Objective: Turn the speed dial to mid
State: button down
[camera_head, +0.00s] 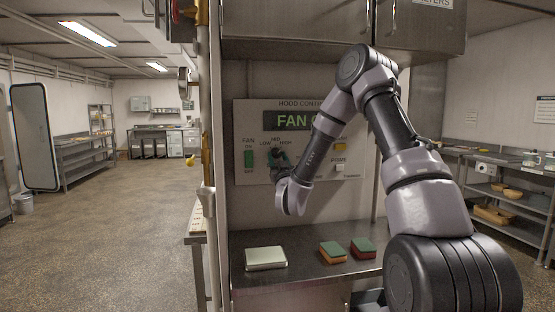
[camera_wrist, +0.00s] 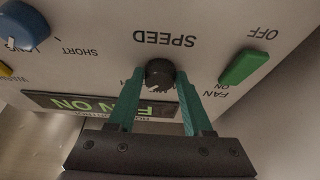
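The speed dial (camera_wrist: 159,74) is a small dark round knob under the word SPEED, which appears upside down in the wrist view. A small light mark shows near its display-side edge; its exact setting is unclear. My gripper (camera_wrist: 160,80) has its two teal fingers on either side of the dial, with little or no gap; I cannot tell whether they press on it. In the head view my gripper (camera_head: 279,157) is at the control panel (camera_head: 309,180), covering the dial below the LOW, MID and HIGH labels.
The display (camera_wrist: 60,101) reads FAN ON. A green fan switch (camera_wrist: 243,67) is close beside the dial, and a blue knob (camera_wrist: 22,25) is on its other side. Below the panel, the counter (camera_head: 300,240) holds a pale box (camera_head: 265,258) and two sponges (camera_head: 333,252).

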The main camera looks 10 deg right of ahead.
jog(key=shift+n+y, duration=0.4)
jog(key=shift+n, duration=0.2)
jog(key=n+y, duration=0.1)
jog(key=n, duration=0.1)
jog(key=n+y, duration=0.1)
jog(key=n, duration=0.2)
jog(key=shift+d+y, duration=0.2)
jog(key=shift+y, duration=0.1)
jog(key=shift+d+r+n+g+y, duration=0.1)
jog(key=shift+n+g+y, duration=0.45)
jog(key=shift+n, duration=1)
jog(key=shift+d+n+g+y, duration=0.1)
jog(key=shift+n+g+y, duration=0.45)
jog(key=shift+n, duration=1)
jog(key=shift+c, duration=1.6)
grip_release()
jog(key=v, duration=1.1)
